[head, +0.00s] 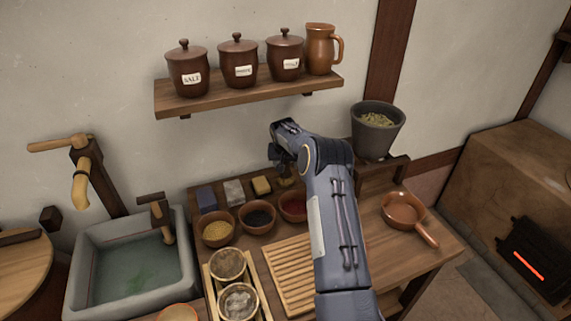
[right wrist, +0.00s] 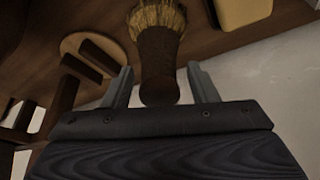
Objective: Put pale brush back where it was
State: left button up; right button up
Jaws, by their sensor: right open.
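The pale brush (right wrist: 158,18), with straw-coloured bristles and a dark brown handle, shows in the right wrist view. Its handle end lies between the two fingers of my right gripper (right wrist: 161,84), with a gap visible on each side. The gripper is open. In the head view my right gripper (head: 281,160) is over the back of the wooden counter (head: 372,262), right of the yellow block (head: 261,186). The arm and gripper hide most of the brush there. My left gripper is not in view.
Bowls of yellow (head: 217,230), dark (head: 258,216) and red (head: 294,206) contents stand just in front. A grey pot (head: 377,130) stands on a small raised shelf to the right. A wall shelf (head: 250,93) with lidded jars is above. A brown pan (head: 404,212) lies at right.

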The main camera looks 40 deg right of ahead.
aim_at(285, 179)
jog(key=shift+r+p, duration=0.15)
jog(key=shift+p, duration=0.15)
jog(key=shift+a+r, duration=0.1)
jog(key=shift+r, duration=0.15)
jog(key=b+v, duration=0.2)
jog(key=v, duration=0.4)
jog(key=shift+a+f, duration=0.1)
jog(key=shift+s+a+r, duration=0.1)
jog(key=shift+s+r, duration=0.05)
jog(key=shift+r, duration=0.4)
jog(key=shift+f, duration=0.1)
